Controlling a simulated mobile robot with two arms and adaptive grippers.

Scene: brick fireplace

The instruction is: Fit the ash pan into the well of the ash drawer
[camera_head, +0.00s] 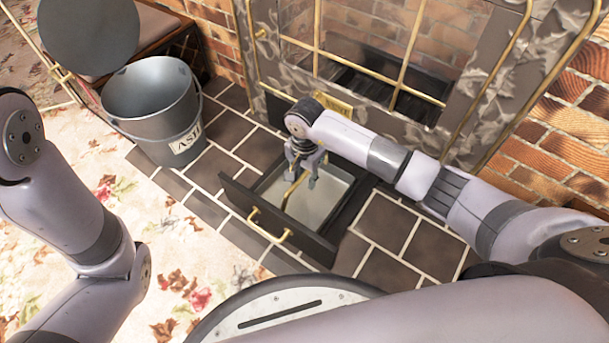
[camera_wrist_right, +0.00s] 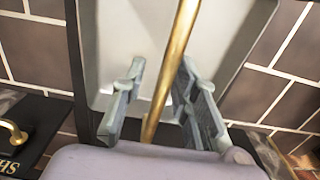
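The black ash drawer (camera_head: 238,200) is pulled out of the fireplace base, with a brass handle on its front. The light grey ash pan (camera_head: 318,208) lies within the drawer walls; I cannot tell whether it is fully down. It also shows in the right wrist view (camera_wrist_right: 120,30), with dark drawer edges on both sides. A brass bail (camera_wrist_right: 178,50) rises over the pan. My right gripper (camera_head: 303,178) is above the pan, its fingers apart on either side of the bail, with gaps visible in the right wrist view (camera_wrist_right: 160,98). My left gripper is out of sight; only its arm shows.
A grey metal bucket (camera_head: 153,98) marked ASH stands left of the drawer. The fireplace (camera_head: 400,70) with brass-barred front is behind it. Dark tiles (camera_head: 385,225) surround the drawer, and a floral carpet (camera_head: 165,270) lies in front.

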